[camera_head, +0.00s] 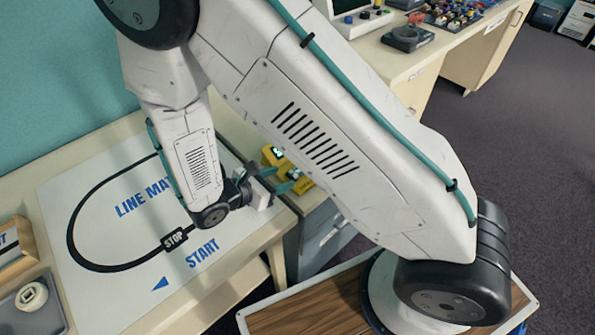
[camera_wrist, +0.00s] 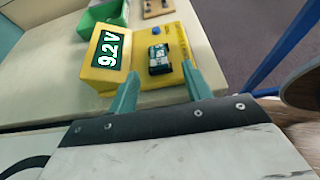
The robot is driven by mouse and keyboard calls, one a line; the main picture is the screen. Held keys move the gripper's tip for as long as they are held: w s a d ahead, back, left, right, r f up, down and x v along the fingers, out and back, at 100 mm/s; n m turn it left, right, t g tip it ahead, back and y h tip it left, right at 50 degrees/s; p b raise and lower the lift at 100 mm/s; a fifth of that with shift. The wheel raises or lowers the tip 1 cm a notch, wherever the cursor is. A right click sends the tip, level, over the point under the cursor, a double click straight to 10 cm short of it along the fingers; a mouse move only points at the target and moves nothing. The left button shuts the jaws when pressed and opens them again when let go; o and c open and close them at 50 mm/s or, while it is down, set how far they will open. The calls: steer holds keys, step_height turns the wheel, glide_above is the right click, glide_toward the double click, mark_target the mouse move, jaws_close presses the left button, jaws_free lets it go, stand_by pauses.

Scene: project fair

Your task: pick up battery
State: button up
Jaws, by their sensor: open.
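A dark battery with a white and green part (camera_wrist: 160,62) sits on a yellow tester (camera_wrist: 103,75) in the wrist view. The tester's display reads 9.2V. My gripper (camera_wrist: 160,72) is open, its two teal fingers pointing toward the tester with the battery between and just beyond the tips; I cannot tell if they touch anything. In the head view my gripper (camera_head: 277,180) is beside the yellow tester (camera_head: 303,186), which is partly hidden by my arm. The battery is hard to make out there.
A green bin (camera_wrist: 108,22) and a wooden board (camera_wrist: 158,8) lie beyond the tester. A blue bar (camera_wrist: 298,50) shows at right. A white line mat (camera_head: 110,235) lies on the table at left. Another desk (camera_head: 447,50) stands at the back.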

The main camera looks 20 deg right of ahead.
mark_target(297, 170)
steer(key=x, duration=0.6)
steer(key=shift+w+r, duration=0.15)
jaws_close()
